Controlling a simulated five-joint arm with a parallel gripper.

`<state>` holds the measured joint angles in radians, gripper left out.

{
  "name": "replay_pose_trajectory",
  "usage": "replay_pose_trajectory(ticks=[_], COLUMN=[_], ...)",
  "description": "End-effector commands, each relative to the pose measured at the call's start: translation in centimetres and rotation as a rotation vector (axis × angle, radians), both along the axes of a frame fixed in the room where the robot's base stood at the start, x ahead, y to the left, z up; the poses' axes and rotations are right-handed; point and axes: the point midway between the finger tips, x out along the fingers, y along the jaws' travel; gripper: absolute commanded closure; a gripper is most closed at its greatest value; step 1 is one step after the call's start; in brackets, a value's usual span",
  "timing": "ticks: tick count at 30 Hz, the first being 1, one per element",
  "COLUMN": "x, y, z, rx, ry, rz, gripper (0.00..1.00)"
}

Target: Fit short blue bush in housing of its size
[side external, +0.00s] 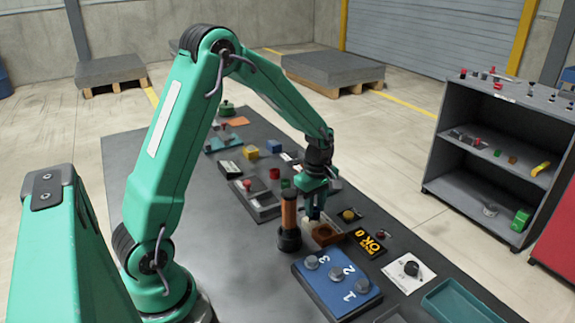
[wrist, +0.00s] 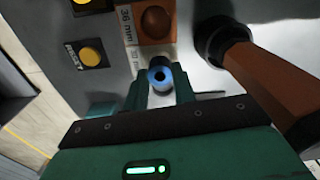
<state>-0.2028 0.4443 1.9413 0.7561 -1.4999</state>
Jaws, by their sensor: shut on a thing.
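The short blue bush (wrist: 153,81) is a blue ring with a dark bore, held between the fingers of my gripper (wrist: 161,90) in the wrist view. My gripper (side external: 315,208) is low over the housing block in the side view, where the bush shows as a small dark blue part (side external: 314,215). A brown housing (wrist: 156,22) labelled 36 mm lies beyond the bush, and also shows in the side view (side external: 325,234). A pale area with a partly covered 30 mm label lies under the bush. I cannot tell whether the bush touches its housing.
An orange post with a black base (side external: 289,225) stands close beside my gripper and looms at right in the wrist view (wrist: 262,75). A yellow button (wrist: 91,55) is left.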

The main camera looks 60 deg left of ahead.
Motion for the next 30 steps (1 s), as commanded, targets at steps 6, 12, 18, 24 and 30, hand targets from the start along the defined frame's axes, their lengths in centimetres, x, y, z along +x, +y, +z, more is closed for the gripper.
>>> replay_pose_trajectory(ticks=[6,12,18,24,30], x=[0.0,0.0,0.0,0.01,0.0], y=[0.0,0.0,0.0,0.0,0.0], z=[0.01,0.01,-0.01,-0.24,-0.6], rx=[0.0,0.0,0.0,0.0,0.0], ry=[0.0,0.0,0.0,0.0,0.0], rz=[0.0,0.0,0.0,0.0,0.0], gripper=[1.0,1.0,1.0,1.0,1.0])
